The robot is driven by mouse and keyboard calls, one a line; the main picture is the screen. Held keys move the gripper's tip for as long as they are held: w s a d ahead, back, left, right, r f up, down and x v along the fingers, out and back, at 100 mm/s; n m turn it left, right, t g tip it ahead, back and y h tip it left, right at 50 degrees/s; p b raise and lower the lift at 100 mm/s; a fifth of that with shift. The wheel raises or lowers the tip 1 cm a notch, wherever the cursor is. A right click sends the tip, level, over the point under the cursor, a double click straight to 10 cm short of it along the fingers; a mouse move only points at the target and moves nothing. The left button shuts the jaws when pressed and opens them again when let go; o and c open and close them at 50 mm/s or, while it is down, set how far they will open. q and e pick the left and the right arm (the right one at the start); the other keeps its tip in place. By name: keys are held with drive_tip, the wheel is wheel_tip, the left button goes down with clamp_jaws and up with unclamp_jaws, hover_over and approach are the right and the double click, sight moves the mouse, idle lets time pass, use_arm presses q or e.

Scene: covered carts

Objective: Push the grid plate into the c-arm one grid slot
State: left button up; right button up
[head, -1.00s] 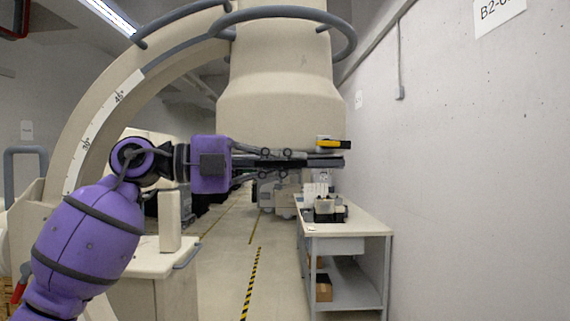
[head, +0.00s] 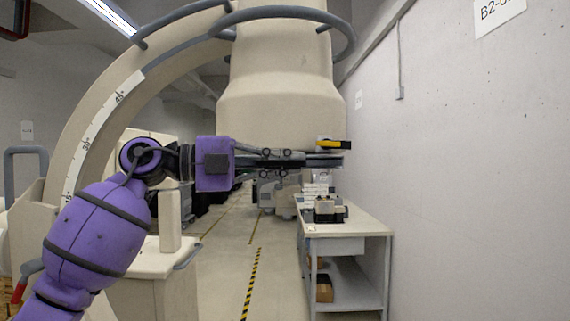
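The pale c-arm housing (head: 281,100) hangs in the centre of the head view. Under it is a thin, dark, flat edge (head: 325,160), seen edge-on. I cannot tell whether this is the grid plate or the rim of its slot. A yellow and black piece (head: 334,144) sits just above it at the right. My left gripper (head: 300,160) reaches in from the left and points right, level with the dark edge, its tips meeting or overlapping it in the picture. Its finger gap is too small to read. My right gripper is not in view.
The curved c-arm (head: 105,115) rises at the left. A pale cart (head: 160,262) stands below my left arm. A white table (head: 350,226) with small equipment stands at the right by the concrete wall (head: 470,170). The floor between them is clear.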

use_arm(q)
drive_tip(key=o, duration=0.5)
drive_tip(key=shift+s+r, duration=0.1)
drive_tip(key=v, duration=1.2)
drive_tip(key=shift+c, duration=0.5)
